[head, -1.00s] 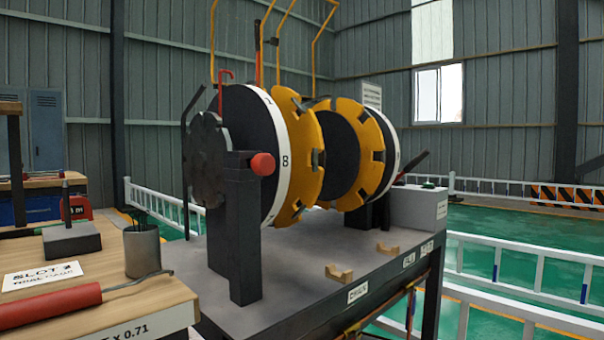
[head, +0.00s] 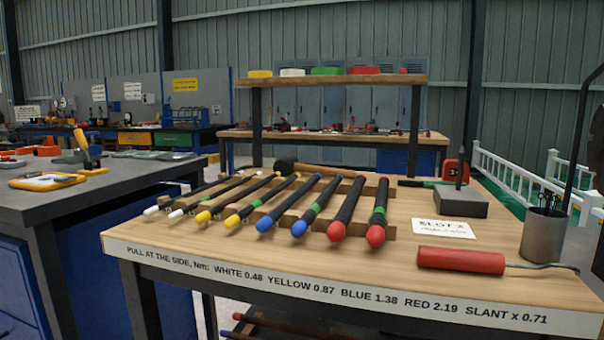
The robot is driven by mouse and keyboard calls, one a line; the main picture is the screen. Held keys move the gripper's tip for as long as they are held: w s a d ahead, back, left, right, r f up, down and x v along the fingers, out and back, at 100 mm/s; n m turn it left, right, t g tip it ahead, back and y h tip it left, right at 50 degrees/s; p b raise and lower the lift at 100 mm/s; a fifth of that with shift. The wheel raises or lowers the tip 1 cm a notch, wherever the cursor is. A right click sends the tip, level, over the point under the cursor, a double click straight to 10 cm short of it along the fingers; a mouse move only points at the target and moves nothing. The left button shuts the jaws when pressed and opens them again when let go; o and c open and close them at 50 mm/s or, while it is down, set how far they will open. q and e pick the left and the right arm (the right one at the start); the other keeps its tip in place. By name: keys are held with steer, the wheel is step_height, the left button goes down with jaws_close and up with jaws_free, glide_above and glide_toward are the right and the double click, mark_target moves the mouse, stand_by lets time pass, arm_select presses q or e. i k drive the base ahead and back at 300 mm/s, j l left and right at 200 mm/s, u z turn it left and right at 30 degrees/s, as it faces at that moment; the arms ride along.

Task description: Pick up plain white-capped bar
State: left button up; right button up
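Several dark bars lie side by side on wooden rests on the wooden table, their coloured caps facing the table's front edge. Two white-capped bars are at the left end of the row: the leftmost white-capped bar (head: 151,210) and the second white-capped bar (head: 176,214) to its right. They are small in view, and I cannot clearly tell which of the two is plain. Neither of my grippers is in view.
To their right lie yellow-capped bars (head: 204,217), blue-capped bars (head: 265,224) and red-capped bars (head: 337,230), some with green bands. A red cylinder (head: 460,260), a grey cup (head: 543,236) and a "SLOT 2" card (head: 443,228) are at the right. A grey bench (head: 60,201) stands left.

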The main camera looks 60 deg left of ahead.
mark_target(155, 209)
steer(key=u, duration=1.25)
steer(key=j+u, duration=0.1)
steer(key=j, duration=0.55)
steer(key=i+j, duration=0.1)
steer(key=j, duration=0.55)
steer(key=j+u, duration=0.15)
steer(key=j, duration=0.5)
steer(key=j+z, duration=0.15)
